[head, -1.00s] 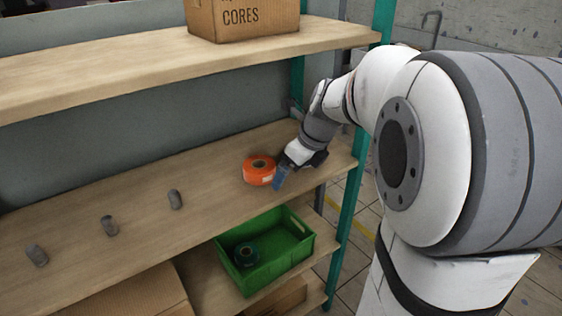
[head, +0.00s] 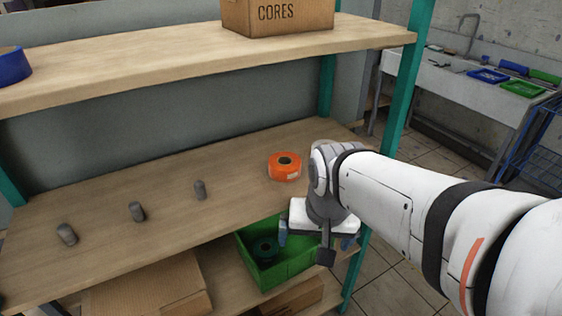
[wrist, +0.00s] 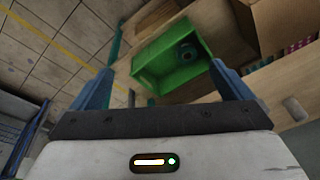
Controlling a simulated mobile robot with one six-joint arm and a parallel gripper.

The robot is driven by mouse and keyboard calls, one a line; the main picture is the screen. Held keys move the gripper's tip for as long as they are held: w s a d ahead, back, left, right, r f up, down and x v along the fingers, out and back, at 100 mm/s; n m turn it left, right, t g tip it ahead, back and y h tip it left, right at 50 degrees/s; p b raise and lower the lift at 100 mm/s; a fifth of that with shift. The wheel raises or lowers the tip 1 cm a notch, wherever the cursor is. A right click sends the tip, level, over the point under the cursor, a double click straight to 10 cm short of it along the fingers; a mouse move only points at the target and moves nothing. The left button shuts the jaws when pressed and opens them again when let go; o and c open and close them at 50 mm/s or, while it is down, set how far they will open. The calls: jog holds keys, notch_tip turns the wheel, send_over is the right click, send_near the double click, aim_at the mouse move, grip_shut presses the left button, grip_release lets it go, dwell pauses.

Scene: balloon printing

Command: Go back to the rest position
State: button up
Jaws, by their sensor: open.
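My gripper (head: 320,238) is open and empty in front of the shelf's right end, over the green crate in the picture. In the wrist view the fingers of my gripper (wrist: 165,90) stand wide apart with nothing between them. An orange roll (head: 285,167) lies on the middle shelf (head: 235,178), behind and left of my gripper and clear of it. A green crate (head: 297,268) on the lower shelf holds a dark green roll (head: 265,251); the crate also shows in the wrist view (wrist: 150,67).
Several grey pegs (head: 137,211) stick up from the middle shelf. A teal post (head: 405,80) bounds the shelf on the right. A "CORES" box (head: 277,14) and a blue roll (head: 13,66) sit on top. A sink counter (head: 450,90) stands at the back right.

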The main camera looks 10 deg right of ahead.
jog(key=shift+s+d+f+n, duration=0.2)
jog(key=shift+s+n, duration=0.2)
jog(key=shift+n, duration=0.3)
jog(key=shift+s+d+f+n, duration=0.2)
jog(key=shift+s+n, duration=0.15)
jog(key=shift+n, duration=0.35)
jog(key=shift+s+r, duration=0.1)
